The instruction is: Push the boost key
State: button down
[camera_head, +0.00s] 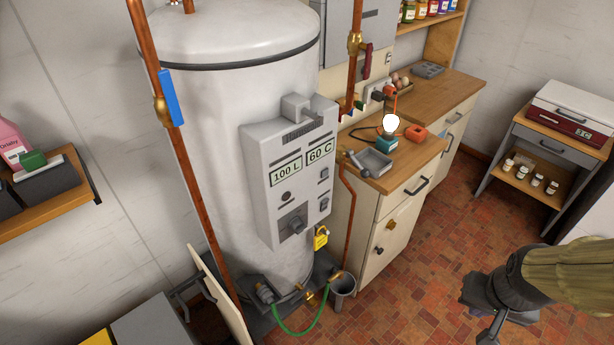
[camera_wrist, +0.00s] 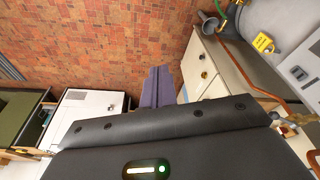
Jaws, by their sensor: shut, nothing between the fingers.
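A grey control panel (camera_head: 288,170) is fixed to the front of the white water tank (camera_head: 225,120). It has two displays, reading 100 L and 60 C. Below them are a round dark button (camera_head: 286,196), a knob (camera_head: 293,226) and small dark keys (camera_head: 323,174) at the right edge. I cannot read which one is the boost key. Part of the panel (camera_wrist: 300,72) shows at the right edge of the wrist view. My gripper (camera_wrist: 160,72) is shut and empty, over open floor. In the head view it is at the lower right, well apart from the panel.
A copper pipe (camera_head: 180,150) runs left of the panel. The wooden-topped cabinet (camera_head: 390,205) stands to the right. The tiled floor (camera_head: 420,255) before it is clear.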

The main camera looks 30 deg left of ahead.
jog(key=shift+a, duration=0.1)
jog(key=w+a+f+n+t+b, duration=0.1)
jog(key=w+a+f+n+t, duration=0.25)
jog(key=w+a, duration=0.35)
jog(key=w+a+f+n+t, duration=0.2)
jog(key=w+a+t, duration=0.25)
jog(key=w, duration=0.45)
jog(key=a+r+n+t+y, duration=0.2)
jog(key=a+n+t+y, duration=0.1)
jog(key=a, duration=0.5)
jog(key=a+r+n+t+y, duration=0.2)
jog(key=a+n+t+y, duration=0.1)
jog(key=a, duration=0.6)
jog(key=n+y, duration=0.1)
jog(key=n, duration=0.1)
jog(key=shift+w+n+t+b, duration=0.35)
jog(key=shift+t+b, duration=0.05)
jog(key=shift+a, duration=0.15)
